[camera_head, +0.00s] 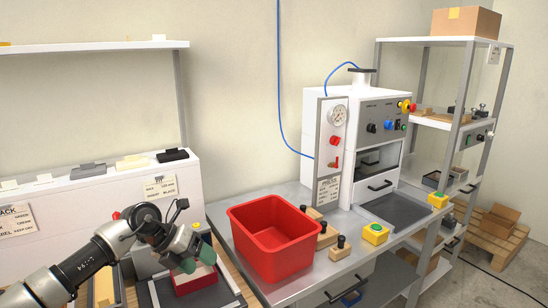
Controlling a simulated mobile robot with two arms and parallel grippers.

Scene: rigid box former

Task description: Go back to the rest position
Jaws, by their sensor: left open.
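My left gripper (197,256) comes in from the lower left, pointing down and to the right. It is open, just above or beside a small red and white box (195,281) in the camera_head view. The box sits in a dark tray or fixture (226,292) on the near bench. The gripper overlaps the box's upper part in the picture, so whether they touch I cannot tell. My right gripper is out of view.
A red bin (272,243) stands on the grey bench just right of my gripper. Wooden blocks with black knobs (340,248) sit beside it. A white press machine (352,140) stands behind. A yellow button box (375,234) is near the bench edge. A white labelled shelf unit (100,205) is at left.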

